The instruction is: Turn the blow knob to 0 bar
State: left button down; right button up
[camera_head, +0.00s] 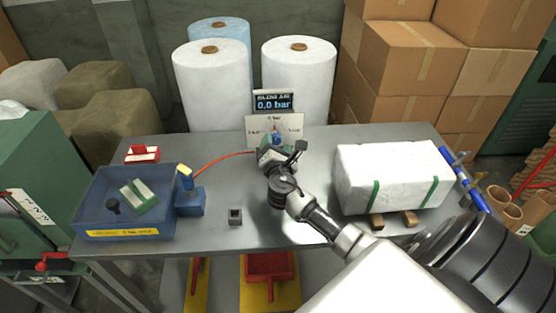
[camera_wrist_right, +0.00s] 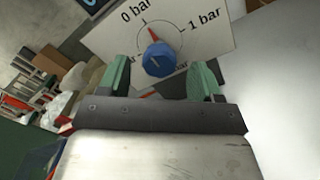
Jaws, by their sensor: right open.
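The blow knob (camera_wrist_right: 158,60) is blue with a red pointer, on a white dial panel (camera_wrist_right: 100,40) marked 0 bar at the top and 1 bar at the right. Its pointer is turned toward the 0 bar mark. In the head view the knob (camera_head: 277,139) shows just behind my right gripper (camera_head: 274,152). The display (camera_head: 273,102) above the panel reads 0,0 bar. My right gripper (camera_wrist_right: 160,78) is open; its two green fingers stand either side of the knob in the wrist view. Whether they touch it cannot be told. My left gripper is not in view.
The grey table (camera_head: 225,165) holds a blue bin (camera_head: 95,205) at left and a white wrapped block (camera_head: 395,175) at right. A red hose (camera_head: 220,158) runs from a blue stand (camera_head: 190,203) toward the panel. White rolls (camera_head: 300,75) stand behind.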

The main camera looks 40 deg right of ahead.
jog(key=b+v, duration=0.1)
jog(key=v, duration=0.6)
jog(key=shift+s+a+f, duration=0.1)
